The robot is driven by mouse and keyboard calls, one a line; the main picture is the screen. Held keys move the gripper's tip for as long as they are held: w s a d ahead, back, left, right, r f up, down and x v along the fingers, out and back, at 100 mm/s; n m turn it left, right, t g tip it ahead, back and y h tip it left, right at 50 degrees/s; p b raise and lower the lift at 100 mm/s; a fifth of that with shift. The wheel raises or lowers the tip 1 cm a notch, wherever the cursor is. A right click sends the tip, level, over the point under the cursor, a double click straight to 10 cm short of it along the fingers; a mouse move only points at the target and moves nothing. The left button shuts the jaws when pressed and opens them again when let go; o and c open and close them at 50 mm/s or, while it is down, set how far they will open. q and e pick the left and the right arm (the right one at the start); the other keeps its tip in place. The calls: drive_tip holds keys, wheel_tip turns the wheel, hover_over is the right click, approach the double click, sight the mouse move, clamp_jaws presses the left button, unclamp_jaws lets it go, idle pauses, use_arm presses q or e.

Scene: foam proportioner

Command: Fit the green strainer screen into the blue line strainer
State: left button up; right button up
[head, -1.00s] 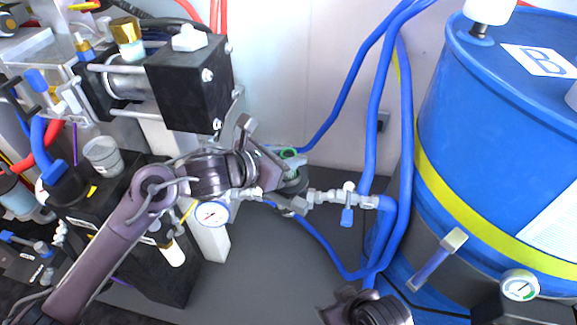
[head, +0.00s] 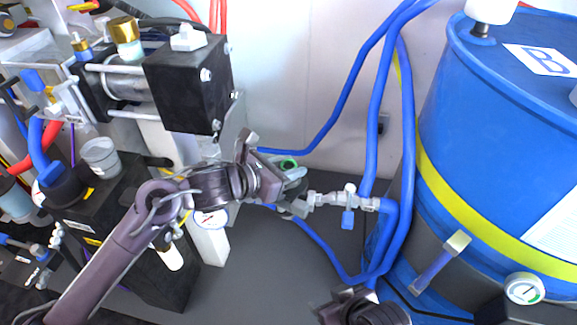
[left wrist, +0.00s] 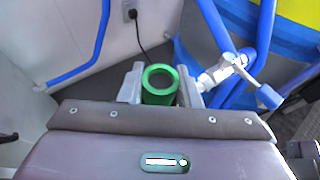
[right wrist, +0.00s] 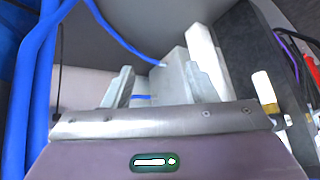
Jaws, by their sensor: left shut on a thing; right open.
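The green strainer screen (head: 289,163) is a short green tube with an open round end. My left gripper (left wrist: 160,86) is shut on it, one grey finger on each side, and it looks upright in the left wrist view. In the head view my left gripper (head: 290,185) is at the left end of the grey valve line. The blue line strainer is mostly hidden there behind the gripper, and I cannot tell whether the screen touches it. My right gripper (right wrist: 162,92) is open and empty, low in the head view (head: 340,297).
A grey pipe with a blue-handled valve (head: 348,215) runs right to blue hoses (head: 402,130). A blue drum (head: 470,130) fills the right side. The dark floor between is mostly clear.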

use_arm(q)
drive_tip(key=shift+f, duration=0.25)
drive_tip(key=shift+s+f+b, duration=0.2)
drive_tip(key=shift+f+b, duration=0.4)
drive_tip(key=o, duration=1.1)
drive_tip(key=shift+c, duration=0.2)
use_arm(e)
drive_tip(key=w+r, duration=0.1)
drive_tip(key=w+a+t, duration=0.1)
drive_tip(key=w+r+t+y, duration=0.1)
drive_tip(key=shift+w+a+r, duration=0.1)
drive_tip(key=shift+a+r, duration=0.15)
drive_tip(key=shift+r, duration=0.1)
use_arm(q)
drive_tip(key=shift+s+a+r+p, duration=0.15)
drive_tip(key=shift+a+r+p, duration=0.25)
drive_tip(key=shift+r+p, duration=0.5)
drive_tip(key=v, duration=1.1)
drive_tip(key=shift+r+p, duration=0.3)
drive_tip(key=shift+p, duration=0.1)
use_arm(e)
drive_tip(key=s+d+f+g+h, duration=0.1)
drive_tip(key=s+d+f+g, duration=0.2)
drive_tip(key=s, duration=0.2)
drive_tip(key=shift+d+f+h, duration=0.15)
drive_tip(key=shift+f+h, duration=0.1)
drive_tip(key=shift+h, duration=0.15)
